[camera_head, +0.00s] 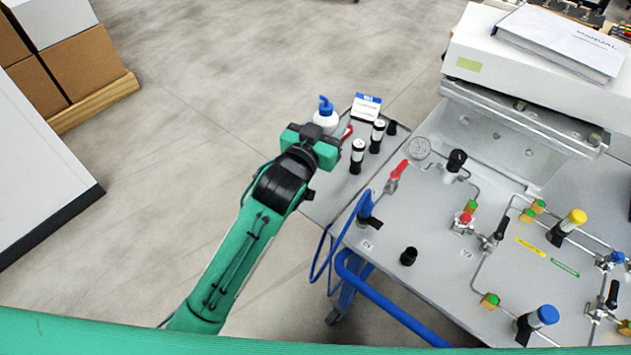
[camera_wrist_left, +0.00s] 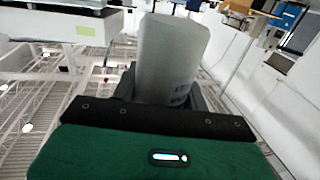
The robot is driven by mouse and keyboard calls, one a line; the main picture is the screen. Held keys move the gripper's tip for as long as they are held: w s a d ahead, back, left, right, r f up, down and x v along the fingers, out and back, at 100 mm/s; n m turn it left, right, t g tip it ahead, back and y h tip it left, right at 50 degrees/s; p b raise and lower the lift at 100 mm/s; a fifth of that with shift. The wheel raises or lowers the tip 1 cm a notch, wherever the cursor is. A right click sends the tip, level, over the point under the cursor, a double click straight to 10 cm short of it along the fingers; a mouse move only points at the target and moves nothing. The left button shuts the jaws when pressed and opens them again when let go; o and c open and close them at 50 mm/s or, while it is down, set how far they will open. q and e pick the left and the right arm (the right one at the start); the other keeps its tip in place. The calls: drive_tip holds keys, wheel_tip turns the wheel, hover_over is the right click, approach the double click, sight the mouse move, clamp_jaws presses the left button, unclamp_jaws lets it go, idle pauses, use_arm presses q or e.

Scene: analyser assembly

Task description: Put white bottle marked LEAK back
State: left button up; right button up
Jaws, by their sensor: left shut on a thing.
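The white bottle (camera_head: 326,119) with a blue cap and spout shows just beyond my left gripper in the head view, by the left edge of the grey bench. My left gripper (camera_head: 312,140) is shut on it and hides its lower part. In the left wrist view the pale bottle body (camera_wrist_left: 170,55) stands out from between the dark fingers, with small dark lettering too blurred to read. I cannot tell whether its base touches the bench. My right gripper is not in view.
Black-and-white vials (camera_head: 358,156), a red-handled item (camera_head: 347,132) and a blue-and-white card (camera_head: 367,106) are close to the bottle. The bench panel (camera_head: 420,240) carries valves, a gauge (camera_head: 419,148) and tubing. Open floor (camera_head: 200,110) is to the left.

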use_arm(q)
wheel_tip(320, 180, down, 7)
drive_tip(key=shift+s+d+f, duration=0.1)
drive_tip(key=shift+s+f, duration=0.05)
wheel_tip(320, 180, down, 10)
drive_tip(key=shift+f, duration=0.55)
drive_tip(key=o, duration=1.2)
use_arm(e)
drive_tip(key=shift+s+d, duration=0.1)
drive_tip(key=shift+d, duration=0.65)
